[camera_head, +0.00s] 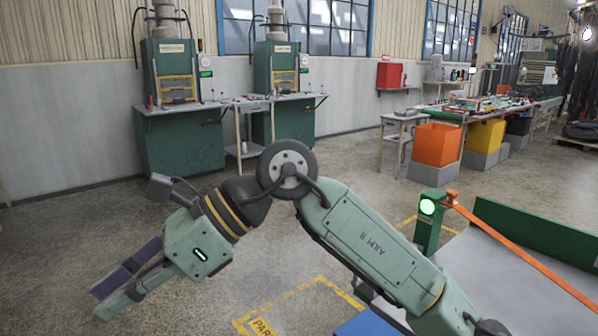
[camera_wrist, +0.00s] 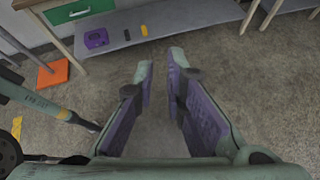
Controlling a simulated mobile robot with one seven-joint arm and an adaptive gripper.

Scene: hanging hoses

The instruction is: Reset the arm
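My arm reaches in from the lower right of the head view and bends at a round dark elbow-like joint near the middle. My gripper (camera_head: 109,301) hangs at the lower left of the head view, tilted down and to the left over bare concrete floor. In the wrist view my gripper (camera_wrist: 162,62) shows two green fingers with purple inner pads, standing apart. Nothing is between the fingers; only floor shows there. The gripper touches nothing that I can see.
The wrist view shows a grey shelf (camera_wrist: 190,22) beyond the fingertips, with a purple block (camera_wrist: 96,38) on it, and an orange piece (camera_wrist: 54,72) on the floor. Green machines (camera_head: 180,145) stand along the wall. An orange bin (camera_head: 435,144) and a grey-topped surface (camera_head: 500,275) are at right.

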